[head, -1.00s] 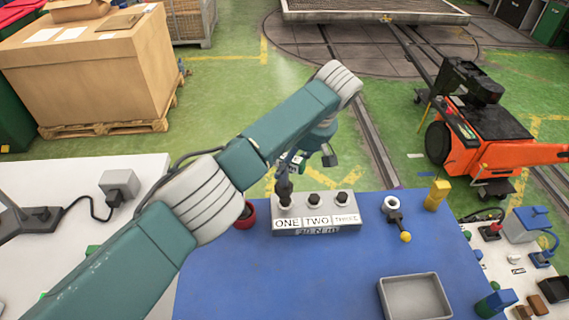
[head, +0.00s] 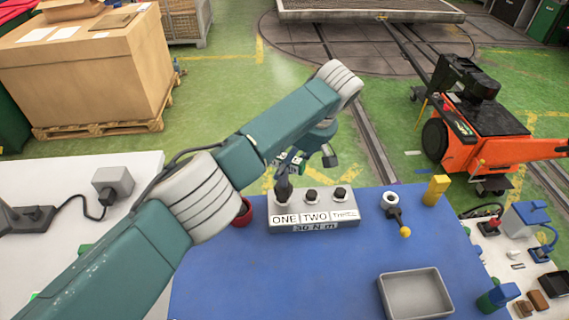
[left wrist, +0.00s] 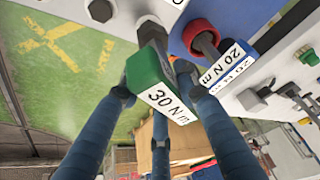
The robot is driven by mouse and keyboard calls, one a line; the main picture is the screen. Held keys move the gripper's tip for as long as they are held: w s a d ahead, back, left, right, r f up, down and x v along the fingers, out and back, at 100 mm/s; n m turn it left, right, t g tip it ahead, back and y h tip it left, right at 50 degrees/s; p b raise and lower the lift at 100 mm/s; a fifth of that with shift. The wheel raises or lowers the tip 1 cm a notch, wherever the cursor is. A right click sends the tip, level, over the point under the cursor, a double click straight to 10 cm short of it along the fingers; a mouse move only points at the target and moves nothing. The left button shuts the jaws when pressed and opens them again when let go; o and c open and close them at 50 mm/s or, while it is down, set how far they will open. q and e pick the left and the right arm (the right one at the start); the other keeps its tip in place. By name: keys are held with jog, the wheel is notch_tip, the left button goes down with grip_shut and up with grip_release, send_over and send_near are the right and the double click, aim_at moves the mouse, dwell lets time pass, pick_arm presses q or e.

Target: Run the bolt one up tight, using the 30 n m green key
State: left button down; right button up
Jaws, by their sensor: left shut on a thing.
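The grey block (head: 313,214) on the blue mat has three bolt posts labelled ONE, TWO and THREE, with "30 N m" on its front. My left gripper (left wrist: 155,82) is shut on the green key (left wrist: 160,92), marked "30 N m". In the head view the left gripper (head: 290,162) is above post ONE. The key's dark shank (head: 284,187) stands upright there and appears seated over bolt one, whose head is hidden. Bolt two (head: 312,195) and bolt three (head: 340,193) are bare. My right gripper is not in view.
A red cup (head: 243,212) beside the block holds a blue "20 N m" key (left wrist: 228,65). A yellow-ended tool (head: 404,232), a yellow block (head: 436,190) and a grey tray (head: 415,293) are to the right. The mat's middle front is clear.

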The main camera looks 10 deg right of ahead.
pick_arm(q)
jog(key=shift+s+d+f, duration=0.1)
jog(key=shift+d+f, duration=0.1)
jog(key=shift+f, duration=0.15)
dwell(0.5)
jog(key=shift+f+b, duration=0.55)
jog(key=shift+f, duration=0.4)
dwell(0.6)
jog(key=shift+r+m+p, duration=0.1)
jog(key=shift+m+p, duration=0.4)
jog(key=shift+p, duration=0.3)
jog(key=shift+s+d+r+m+t+h+p, duration=0.1)
jog(key=shift+m+t+h+p, duration=0.25)
jog(key=shift+m+p, duration=0.85)
jog(key=shift+d+r+m+t+h+p, duration=0.1)
jog(key=shift+m+t+h+p, duration=0.15)
jog(key=shift+m+h+p, duration=0.85)
jog(key=shift+f+y+p, duration=0.1)
jog(key=shift+y+p, duration=0.45)
jog(key=shift+p, duration=0.05)
